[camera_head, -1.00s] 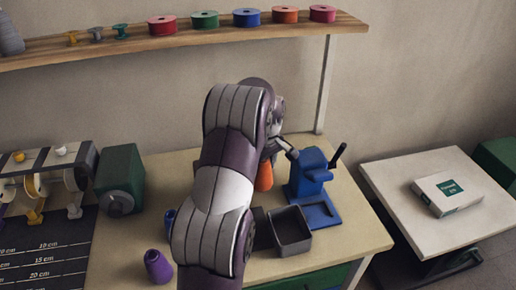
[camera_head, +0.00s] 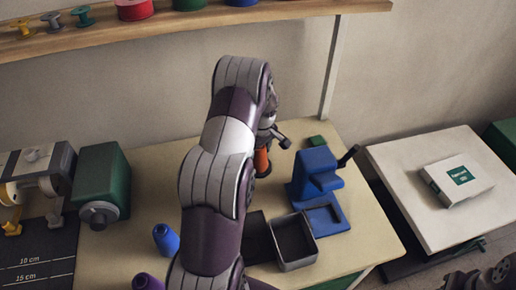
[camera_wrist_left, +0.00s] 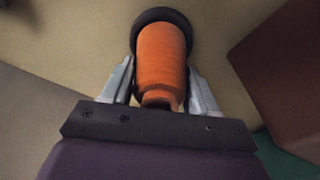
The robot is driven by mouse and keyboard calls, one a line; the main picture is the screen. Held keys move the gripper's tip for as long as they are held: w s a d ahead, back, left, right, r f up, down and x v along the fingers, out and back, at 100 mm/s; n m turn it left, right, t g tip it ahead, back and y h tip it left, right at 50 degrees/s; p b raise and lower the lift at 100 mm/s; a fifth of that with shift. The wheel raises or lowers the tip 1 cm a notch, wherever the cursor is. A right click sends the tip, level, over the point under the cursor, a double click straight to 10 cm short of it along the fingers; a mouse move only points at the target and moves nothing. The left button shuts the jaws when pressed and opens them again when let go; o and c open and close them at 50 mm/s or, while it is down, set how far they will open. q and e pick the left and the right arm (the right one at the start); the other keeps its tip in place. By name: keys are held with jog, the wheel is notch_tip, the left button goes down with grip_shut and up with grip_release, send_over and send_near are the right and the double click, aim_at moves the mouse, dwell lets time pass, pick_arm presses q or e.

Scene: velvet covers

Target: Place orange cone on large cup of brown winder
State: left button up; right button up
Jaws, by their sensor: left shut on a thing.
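My left gripper (camera_wrist_left: 162,92) is shut on the orange cone (camera_wrist_left: 161,58), with its fingers on either side of it. In the head view the cone (camera_head: 262,161) shows below the wrist, left of the blue winder. In the left wrist view, a dark round rim (camera_wrist_left: 148,17), perhaps a cup, shows behind the cone's far end; I cannot tell whether they touch. A brown surface (camera_wrist_left: 285,75) at the right may be the brown winder. In the head view my left arm hides that area. Dark parts at the lower right edge may be my right gripper (camera_head: 478,278).
A blue winder (camera_head: 316,174) and an open grey tray (camera_head: 293,243) stand right of my arm. A blue cone (camera_head: 166,238) and a purple cone (camera_head: 147,282) stand left. A green-ended machine (camera_head: 101,183) is at far left. A shelf (camera_head: 200,27) runs above.

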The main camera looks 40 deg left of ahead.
pick_arm(q)
jog(key=shift+f, duration=0.1)
jog(key=o, duration=1.1)
jog(key=shift+r, duration=0.3)
jog(key=r, duration=0.3)
jog(key=d+r+b, duration=0.1)
jog(key=r, duration=0.3)
jog(key=d+r, duration=0.1)
jog(key=r, duration=0.3)
jog(key=shift+s+r, duration=0.2)
jog(key=shift+r, duration=0.05)
jog(key=s+d+f+m+t+h, duration=0.1)
jog(key=s+d+m, duration=1.4)
jog(key=s+d, duration=0.2)
jog(key=d, duration=0.2)
jog(key=shift+s+d+f+m, duration=0.2)
jog(key=shift+s+d+m, duration=0.1)
jog(key=shift+d, duration=0.1)
